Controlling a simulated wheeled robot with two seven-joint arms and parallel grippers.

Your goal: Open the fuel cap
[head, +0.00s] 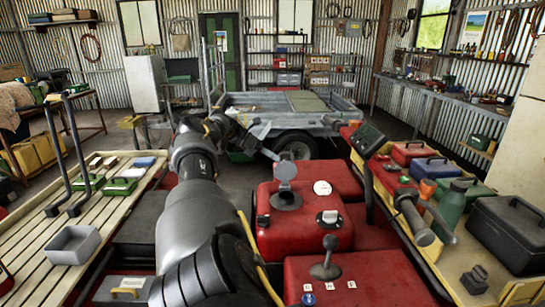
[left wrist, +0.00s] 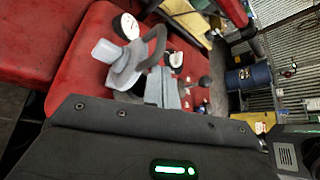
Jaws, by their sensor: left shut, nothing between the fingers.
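The fuel cap (head: 286,200) is a grey round fitting on the red quad body. A grey disc-like lid (head: 284,171) stands up above its dark base, tilted up rather than flat. In the left wrist view the grey cap (left wrist: 124,68) shows just beyond the fingers, with a dark curved loop beside it. My left gripper (head: 273,155) reaches in from the left, close to the raised lid. Its fingers (left wrist: 162,88) are shut with nothing between them. Whether they touch the lid I cannot tell. My right gripper is not in view.
Two white round fittings (head: 322,187) (head: 330,217) sit right of the cap. A grey lever (head: 326,260) stands in front. A slatted rack (head: 100,205) lies left, with a grey tray (head: 72,245). A loaded rack with a black case (head: 508,234) lies right. A trailer (head: 290,108) stands behind.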

